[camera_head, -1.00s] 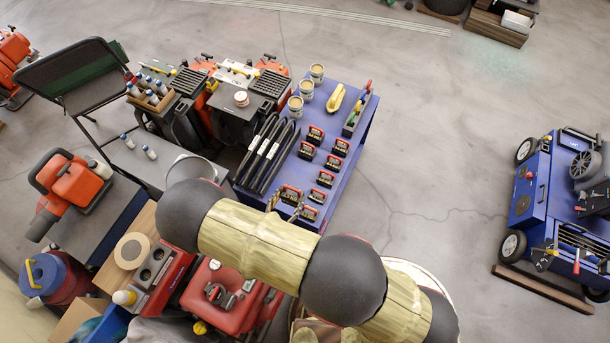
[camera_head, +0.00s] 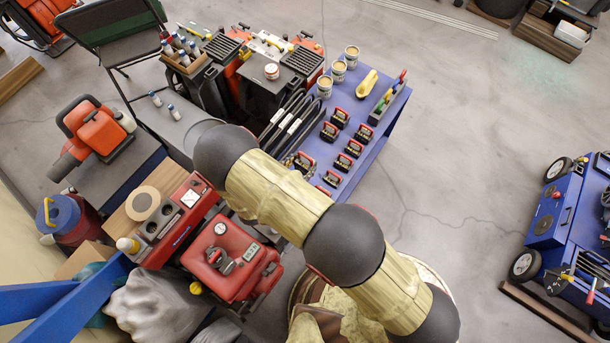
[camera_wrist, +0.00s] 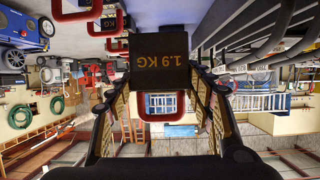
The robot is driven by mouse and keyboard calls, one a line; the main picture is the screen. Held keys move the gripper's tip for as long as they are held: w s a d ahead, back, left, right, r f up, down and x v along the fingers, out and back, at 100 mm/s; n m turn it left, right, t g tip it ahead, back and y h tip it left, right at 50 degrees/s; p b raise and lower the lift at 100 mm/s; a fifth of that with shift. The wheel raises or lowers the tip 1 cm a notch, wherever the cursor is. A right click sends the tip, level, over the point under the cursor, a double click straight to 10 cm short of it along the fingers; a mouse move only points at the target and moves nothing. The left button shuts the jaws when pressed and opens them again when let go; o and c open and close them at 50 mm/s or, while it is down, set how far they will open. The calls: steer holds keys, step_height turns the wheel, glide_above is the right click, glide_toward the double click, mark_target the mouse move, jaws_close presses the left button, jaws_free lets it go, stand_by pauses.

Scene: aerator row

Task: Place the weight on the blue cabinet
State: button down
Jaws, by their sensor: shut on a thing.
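In the head view the held weight (camera_head: 304,161) shows just beyond my arm, over the left near part of the blue bench (camera_head: 376,152); my arm hides most of the gripper. Several similar weights with red handles (camera_head: 354,148) stand in rows on the bench. A blue wheeled cabinet (camera_head: 546,228) stands apart at the far right, cut by the picture edge.
Red machines (camera_head: 232,262) crowd the lower left. The floor (camera_head: 450,130) between bench and wheeled cabinet is clear.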

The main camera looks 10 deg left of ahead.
mark_target(299, 162)
steer(key=shift+w+a+f+b, duration=0.3)
steer(key=shift+w+f, duration=0.3)
steer(key=shift+f, duration=0.2)
steer(key=shift+w+a+f+b, duration=0.3)
steer(key=shift+w+f, duration=0.35)
steer(key=shift+f, duration=0.2)
steer(key=shift+w+a+f+b, duration=0.3)
steer(key=shift+w+f, duration=0.3)
steer(key=shift+f, duration=0.2)
steer(key=shift+w+f+b, duration=0.1)
steer(key=shift+f+b, duration=0.7)
steer(key=shift+f, duration=0.7)
steer(key=shift+f, duration=0.1)
steer(key=c, duration=0.8)
jaws_free()
steer(key=shift+f, duration=0.15)
steer(key=shift+o, duration=0.2)
steer(key=shift+s+r, duration=0.2)
steer(key=p+v, duration=0.3)
steer(key=v, duration=0.8)
steer(key=shift+s+a, duration=0.15)
steer(key=shift+s, duration=0.25)
steer(key=shift+r, duration=0.1)
